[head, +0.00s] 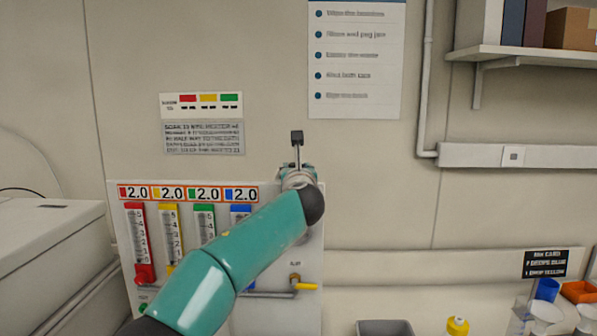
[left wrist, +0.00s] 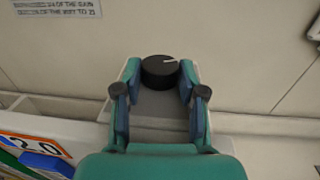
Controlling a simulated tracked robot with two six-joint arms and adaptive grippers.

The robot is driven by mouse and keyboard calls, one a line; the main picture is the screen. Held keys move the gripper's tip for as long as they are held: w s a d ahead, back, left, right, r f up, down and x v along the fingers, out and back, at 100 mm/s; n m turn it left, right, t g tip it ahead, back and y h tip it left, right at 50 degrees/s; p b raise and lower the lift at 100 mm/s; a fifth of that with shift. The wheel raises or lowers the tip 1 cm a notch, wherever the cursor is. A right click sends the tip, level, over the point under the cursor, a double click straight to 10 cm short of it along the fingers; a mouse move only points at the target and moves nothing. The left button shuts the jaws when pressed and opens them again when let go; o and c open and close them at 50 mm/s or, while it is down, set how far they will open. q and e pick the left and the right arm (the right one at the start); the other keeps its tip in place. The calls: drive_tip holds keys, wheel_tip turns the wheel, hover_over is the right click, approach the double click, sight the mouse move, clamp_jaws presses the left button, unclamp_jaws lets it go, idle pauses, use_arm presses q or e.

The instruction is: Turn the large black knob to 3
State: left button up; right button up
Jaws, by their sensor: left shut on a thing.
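The large black knob (left wrist: 160,72) shows in the left wrist view, round, with a white pointer line on its top face aimed toward the right of that picture. My left gripper (left wrist: 160,80) has its two fingers on either side of the knob and is shut on it. In the head view my left arm reaches from the bottom left to the panel (head: 312,240), and its wrist and gripper (head: 298,170) hide the knob. I cannot read any numbers around the knob. My right gripper is in neither view.
The panel carries red (head: 140,240), yellow (head: 172,235), green (head: 206,225) and blue (head: 240,212) gauges, each labelled 2.0. A yellow-handled valve (head: 305,286) sits below my forearm. A grey tray (head: 385,327), a yellow bottle (head: 457,326) and cups stand at the lower right.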

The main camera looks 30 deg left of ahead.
use_arm(q)
drive_tip(key=shift+s+a+r+m+t+h, duration=0.15)
drive_tip(key=shift+m+t+h, duration=0.15)
drive_tip(key=shift+h, duration=0.2)
drive_tip(key=shift+a+m+t+h, duration=0.1)
drive_tip(key=shift+m+t+h, duration=0.1)
drive_tip(key=shift+m+h, duration=0.25)
drive_tip(key=shift+a+m+h+p, duration=0.1)
drive_tip(key=shift+m+h+p, duration=0.25)
drive_tip(key=shift+h, duration=0.3)
drive_tip(key=shift+m+t+h+p, duration=0.45)
drive_tip(key=shift+m+h, duration=0.25)
drive_tip(key=shift+h, duration=0.6)
drive_tip(key=o, duration=1.1)
drive_tip(key=shift+s+d+f, duration=0.1)
drive_tip(key=shift+s+d, duration=0.25)
drive_tip(key=shift+s, duration=1.6)
drive_tip(key=shift+s+d+f, duration=0.1)
drive_tip(key=shift+s+d, duration=0.3)
drive_tip(key=shift+s, duration=1.55)
drive_tip(key=shift+s+d, duration=0.35)
drive_tip(key=shift+s, duration=1.6)
